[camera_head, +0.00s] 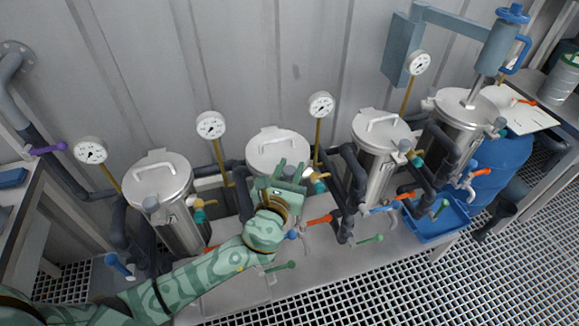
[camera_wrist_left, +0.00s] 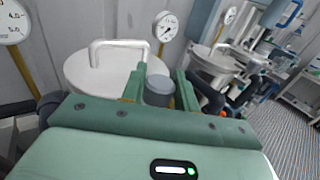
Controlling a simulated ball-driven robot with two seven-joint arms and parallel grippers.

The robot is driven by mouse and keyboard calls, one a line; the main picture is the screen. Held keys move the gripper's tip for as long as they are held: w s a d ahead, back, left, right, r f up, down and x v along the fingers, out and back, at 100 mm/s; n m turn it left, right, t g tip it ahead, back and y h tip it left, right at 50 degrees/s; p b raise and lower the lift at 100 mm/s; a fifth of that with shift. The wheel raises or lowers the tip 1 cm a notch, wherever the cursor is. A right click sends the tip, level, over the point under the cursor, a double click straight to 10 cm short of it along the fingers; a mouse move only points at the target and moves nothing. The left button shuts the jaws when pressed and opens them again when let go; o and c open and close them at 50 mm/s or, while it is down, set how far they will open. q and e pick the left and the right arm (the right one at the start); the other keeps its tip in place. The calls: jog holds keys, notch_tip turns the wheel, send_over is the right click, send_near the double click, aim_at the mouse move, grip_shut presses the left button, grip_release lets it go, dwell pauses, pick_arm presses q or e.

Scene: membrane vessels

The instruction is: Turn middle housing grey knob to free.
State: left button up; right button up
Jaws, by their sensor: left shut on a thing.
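The middle housing (camera_head: 270,146) is a steel cylinder with a round lid and a bar handle; its lid also fills the left of the left wrist view (camera_wrist_left: 95,72). The grey knob (camera_wrist_left: 159,86) stands at the lid's right side in that view. My left gripper (camera_head: 287,176) reaches up from below left to the housing's front right edge. In the left wrist view its two green fingers (camera_wrist_left: 159,98) stand on either side of the knob, shut on it. In the head view the gripper hides the knob. My right gripper is not in view.
Similar housings stand at the left (camera_head: 160,180) and right (camera_head: 382,132), with a stirrer vessel (camera_head: 463,105) farther right. Gauges on yellow stems, pipes and coloured valve levers crowd around. A teal-and-brass valve (camera_head: 315,184) sits close beside my gripper. A blue tray (camera_head: 437,233) lies front right.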

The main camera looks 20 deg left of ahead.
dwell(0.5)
pick_arm(q)
jog(key=o, duration=1)
jog(key=shift+c, duration=0.2)
jog(key=shift+s, duration=0.1)
jog(key=s, duration=1.6)
jog(key=shift+d+p, duration=0.15)
jog(key=shift+p, duration=0.2)
